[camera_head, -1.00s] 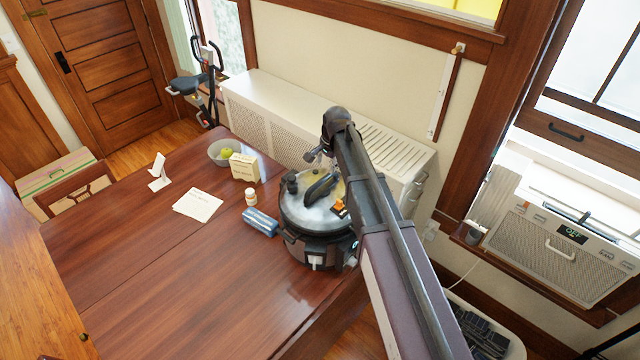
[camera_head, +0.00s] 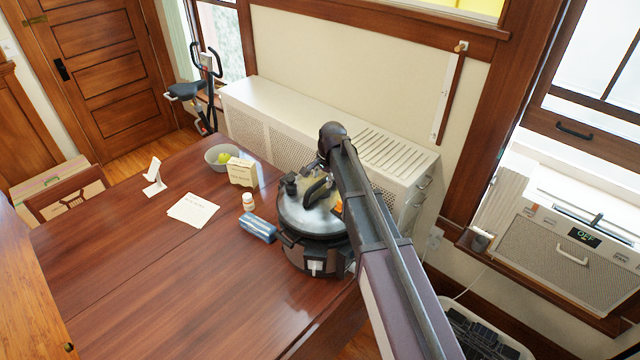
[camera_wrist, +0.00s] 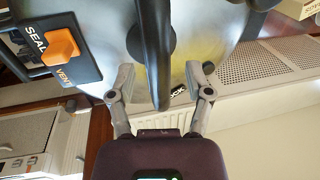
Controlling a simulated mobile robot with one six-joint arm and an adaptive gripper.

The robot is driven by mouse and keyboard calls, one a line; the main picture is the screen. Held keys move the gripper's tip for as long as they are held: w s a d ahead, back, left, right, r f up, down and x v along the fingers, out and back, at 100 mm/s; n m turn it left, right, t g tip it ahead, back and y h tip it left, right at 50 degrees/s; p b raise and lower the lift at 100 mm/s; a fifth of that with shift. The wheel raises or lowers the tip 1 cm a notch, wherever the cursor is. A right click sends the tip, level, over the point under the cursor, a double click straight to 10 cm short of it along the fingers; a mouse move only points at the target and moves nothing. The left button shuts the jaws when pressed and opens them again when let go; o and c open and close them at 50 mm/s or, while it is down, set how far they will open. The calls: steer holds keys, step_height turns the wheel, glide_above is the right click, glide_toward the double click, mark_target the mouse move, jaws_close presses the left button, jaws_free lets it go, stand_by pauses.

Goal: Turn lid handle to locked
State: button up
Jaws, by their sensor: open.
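The pressure cooker (camera_head: 316,258) stands on the table near its right edge, with a shiny metal lid (camera_head: 296,215) on top. A black curved lid handle (camera_head: 318,190) crosses the lid; it also shows in the wrist view (camera_wrist: 156,45). In the wrist view an orange knob (camera_wrist: 60,45) sits on a black plate marked SEAL and VENT. My gripper (camera_wrist: 158,80) is open, its fingers on either side of the near end of the handle with gaps showing. I cannot tell whether either finger touches it. In the head view my arm hides the lid's right side.
A blue striped bundle (camera_head: 258,229), a small bottle (camera_head: 248,201), a cream box (camera_head: 242,172), a bowl (camera_head: 222,157) and a paper sheet (camera_head: 193,210) lie left of the cooker. A white radiator cover (camera_head: 290,120) stands behind the table. The table's front left is clear.

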steer(key=shift+f, duration=0.25)
